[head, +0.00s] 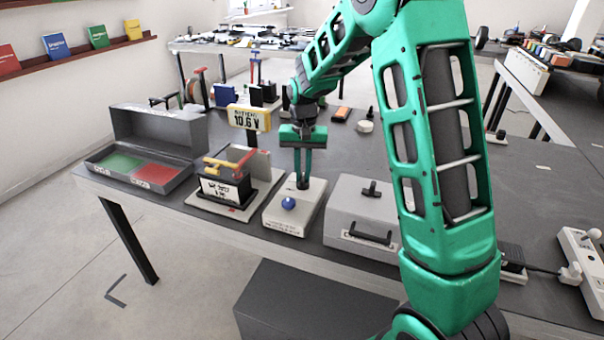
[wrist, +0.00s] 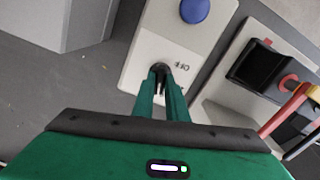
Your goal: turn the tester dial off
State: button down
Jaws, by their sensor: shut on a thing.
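The tester (head: 293,213) is a pale flat box with a blue round button (head: 288,203) near its front end. It also shows in the wrist view (wrist: 168,52), with the blue button (wrist: 194,10) at the top and small dark lettering beside my fingers. My gripper (head: 303,183) points down over the rear part of the tester. In the wrist view, my gripper (wrist: 160,76) is shut on a small black dial (wrist: 159,68), which the fingers mostly hide. I cannot tell which way the dial points.
A battery stand with red and yellow clamps (head: 228,180) is left of the tester, with a yellow 10.6 V display (head: 250,119) behind it. A grey lidded box (head: 362,215) stands close on the right. An open tray with green and red sections (head: 140,165) is farther left.

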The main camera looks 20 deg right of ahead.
jog(key=n, duration=0.6)
jog(key=shift+n, duration=0.3)
jog(key=n, duration=0.6)
jog(key=shift+w, duration=0.1)
jog(key=n, duration=0.5)
jog(key=shift+n, duration=0.4)
jog(key=n, duration=0.5)
jog(key=shift+d+r, duration=0.1)
jog(key=shift+w+n, duration=0.1)
jog(key=shift+n, duration=0.2)
jog(key=c, duration=1.8)
grip_release()
jog(key=shift+o, duration=0.2)
